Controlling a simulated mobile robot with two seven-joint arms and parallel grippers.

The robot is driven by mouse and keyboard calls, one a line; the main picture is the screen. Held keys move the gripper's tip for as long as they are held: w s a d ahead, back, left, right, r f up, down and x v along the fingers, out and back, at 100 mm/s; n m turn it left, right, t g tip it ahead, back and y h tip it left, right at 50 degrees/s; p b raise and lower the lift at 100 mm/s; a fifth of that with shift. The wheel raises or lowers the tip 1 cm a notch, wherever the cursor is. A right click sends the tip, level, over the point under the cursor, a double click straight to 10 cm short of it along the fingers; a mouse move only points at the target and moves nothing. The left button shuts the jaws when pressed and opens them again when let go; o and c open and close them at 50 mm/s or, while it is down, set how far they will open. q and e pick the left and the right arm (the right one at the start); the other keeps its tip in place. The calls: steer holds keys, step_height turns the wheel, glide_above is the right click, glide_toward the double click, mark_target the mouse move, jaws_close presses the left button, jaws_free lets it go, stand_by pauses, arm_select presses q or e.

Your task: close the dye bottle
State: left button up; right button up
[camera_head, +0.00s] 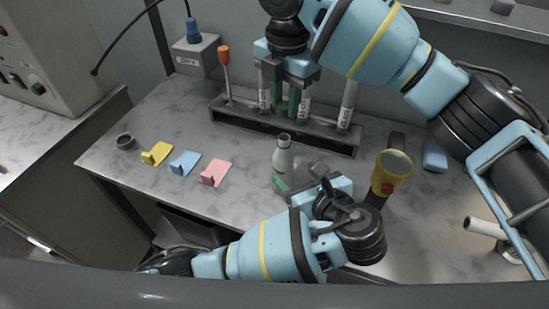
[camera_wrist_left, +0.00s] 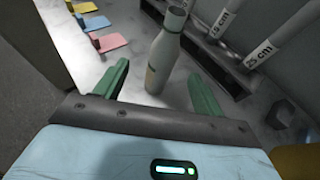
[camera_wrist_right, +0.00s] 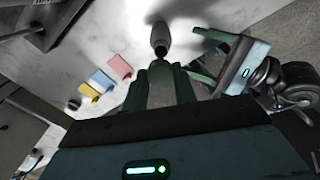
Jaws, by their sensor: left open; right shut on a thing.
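The dye bottle (camera_head: 283,158) is white and stands upright on the counter with its neck uncovered. In the left wrist view the bottle (camera_wrist_left: 164,55) stands just beyond and between the fingertips of my left gripper (camera_wrist_left: 160,72). That gripper is open, low over the counter, and not visibly touching it. My right gripper (camera_head: 286,103) points down above and behind the bottle in the head view, its green fingers close together. In the right wrist view the bottle mouth (camera_wrist_right: 160,49) shows beyond the right fingertips (camera_wrist_right: 163,65).
A dark rack (camera_head: 240,118) with white tubes and an orange-handled tool stands behind the bottle. Yellow (camera_head: 156,154), blue (camera_head: 185,163) and pink (camera_head: 215,172) pieces and a small dark cup (camera_head: 125,141) lie left.

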mark_target(280, 155)
arm_select(q)
steer(key=shift+s+d+r, duration=0.35)
steer(key=shift+d+r, duration=0.05)
steer(key=shift+d, duration=0.15)
arm_select(e)
steer(key=shift+s+r, duration=0.15)
steer(key=shift+s, duration=0.05)
arm_select(q)
steer(key=x, duration=1.2)
steer(key=shift+w+f, duration=0.1)
steer(key=shift+w, duration=0.05)
steer(key=c, duration=1.5)
steer(key=shift+o, duration=0.2)
arm_select(e)
steer(key=shift+w+f, duration=0.1)
steer(key=shift+f, duration=2.45)
steer(key=shift+f, duration=0.1)
steer(key=shift+f, duration=0.8)
